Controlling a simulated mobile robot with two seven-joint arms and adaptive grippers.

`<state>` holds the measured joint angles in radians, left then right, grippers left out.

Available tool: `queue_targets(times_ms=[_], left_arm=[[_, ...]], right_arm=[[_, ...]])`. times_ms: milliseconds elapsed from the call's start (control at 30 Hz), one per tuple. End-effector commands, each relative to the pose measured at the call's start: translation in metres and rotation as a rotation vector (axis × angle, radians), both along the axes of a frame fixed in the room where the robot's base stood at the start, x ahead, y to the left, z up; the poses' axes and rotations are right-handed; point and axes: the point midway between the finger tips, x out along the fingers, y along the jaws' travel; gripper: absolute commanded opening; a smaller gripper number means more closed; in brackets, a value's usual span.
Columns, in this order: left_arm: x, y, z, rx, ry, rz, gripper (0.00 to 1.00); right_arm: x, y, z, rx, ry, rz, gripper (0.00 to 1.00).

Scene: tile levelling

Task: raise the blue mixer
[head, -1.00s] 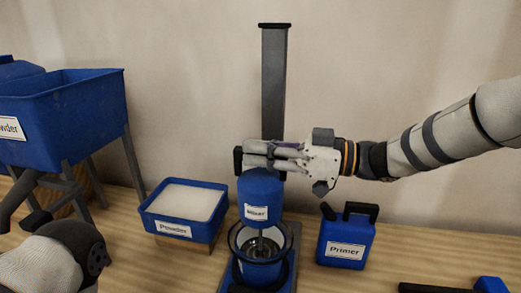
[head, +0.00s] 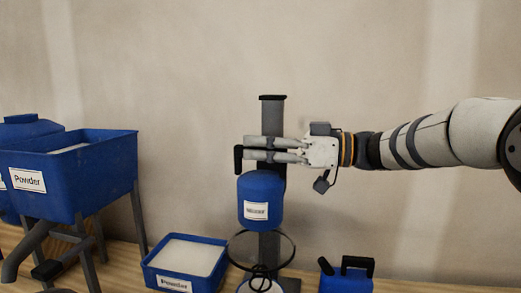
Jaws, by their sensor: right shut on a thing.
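The blue mixer (head: 260,192) with a white label hangs on a dark upright post (head: 271,115). It stands high on the post, with its whisk (head: 261,275) below it, over the rim of a clear bowl (head: 288,250). My right gripper (head: 252,149) comes in from the right, just above the blue body. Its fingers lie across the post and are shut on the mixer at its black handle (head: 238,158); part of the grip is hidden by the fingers. My left gripper is not in view.
A blue powder tray (head: 218,262) stands on the bench to the left. A blue powder hopper (head: 105,185) on legs is at the far left. A blue jug with a black handle (head: 345,285) is at the lower right. The wall behind is bare.

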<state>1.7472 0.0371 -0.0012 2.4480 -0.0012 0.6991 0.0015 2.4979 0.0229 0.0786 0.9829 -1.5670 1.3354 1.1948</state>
Motion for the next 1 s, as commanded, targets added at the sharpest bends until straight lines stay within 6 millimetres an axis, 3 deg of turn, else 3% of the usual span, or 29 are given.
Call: queue_targets(times_ms=[33, 100, 433, 533, 800, 1000], left_arm=[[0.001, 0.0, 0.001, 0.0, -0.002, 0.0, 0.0], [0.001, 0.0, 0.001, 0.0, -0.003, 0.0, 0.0], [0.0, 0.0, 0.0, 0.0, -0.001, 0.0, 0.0], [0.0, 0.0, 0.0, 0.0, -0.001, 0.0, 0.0], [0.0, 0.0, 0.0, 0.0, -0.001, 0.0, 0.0], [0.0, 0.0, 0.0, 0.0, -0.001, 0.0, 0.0]], right_arm=[[0.0, 0.0, 0.009, 0.013, -0.014, -0.004, 0.25], [0.0, 0.0, 0.009, 0.012, -0.013, -0.004, 0.38], [0.0, -0.005, 0.005, 0.006, -0.007, -0.004, 0.38], [-0.004, -0.023, 0.005, 0.006, -0.008, -0.005, 0.38], [-0.017, -0.093, 0.005, 0.008, -0.009, -0.006, 0.38], [-0.023, -0.117, 0.005, 0.008, -0.01, -0.004, 0.38]])
